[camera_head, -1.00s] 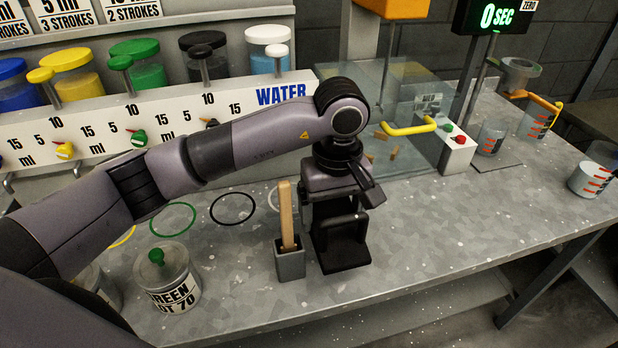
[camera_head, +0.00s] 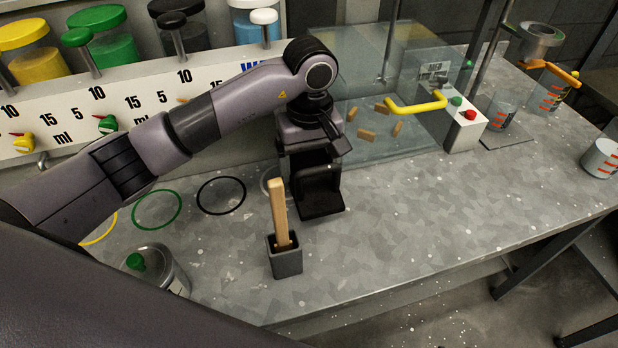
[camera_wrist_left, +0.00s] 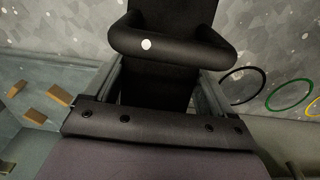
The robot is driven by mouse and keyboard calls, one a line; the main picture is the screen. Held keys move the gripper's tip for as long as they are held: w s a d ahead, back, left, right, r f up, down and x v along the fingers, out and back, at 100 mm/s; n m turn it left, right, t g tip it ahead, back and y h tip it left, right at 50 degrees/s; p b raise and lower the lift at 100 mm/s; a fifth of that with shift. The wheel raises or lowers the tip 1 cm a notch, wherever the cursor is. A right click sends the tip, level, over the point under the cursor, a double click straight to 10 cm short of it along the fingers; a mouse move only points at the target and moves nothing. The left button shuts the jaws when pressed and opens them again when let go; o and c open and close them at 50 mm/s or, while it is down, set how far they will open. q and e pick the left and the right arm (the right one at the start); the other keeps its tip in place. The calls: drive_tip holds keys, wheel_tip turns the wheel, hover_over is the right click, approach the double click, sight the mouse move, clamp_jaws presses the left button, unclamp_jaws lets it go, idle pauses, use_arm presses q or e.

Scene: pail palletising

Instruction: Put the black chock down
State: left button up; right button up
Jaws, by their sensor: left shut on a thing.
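The black chock (camera_head: 319,196) is a black block with a loop handle, over the metal bench behind the grey holder. My left gripper (camera_head: 312,150) points down and is shut on the chock's handle. The handle shows large in the left wrist view (camera_wrist_left: 170,45), with the chock's black body around it. The chock looks upright, at or close above the bench top; I cannot tell whether it touches. My right gripper is not in view.
A grey holder (camera_head: 285,262) with a wooden stick stands just in front of the chock. Black (camera_head: 222,212) and green (camera_head: 157,226) rings mark the bench to the left. A clear-walled box with a yellow handle (camera_head: 416,107) stands behind right. The bench right of the chock is clear.

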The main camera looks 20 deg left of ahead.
sight(310, 179)
use_arm(q)
wheel_tip(310, 179, down, 4)
drive_tip(key=shift+f+b, duration=0.1)
drive_tip(key=shift+b, duration=0.9)
drive_tip(key=shift+f, duration=0.1)
drive_tip(key=o, duration=1.2)
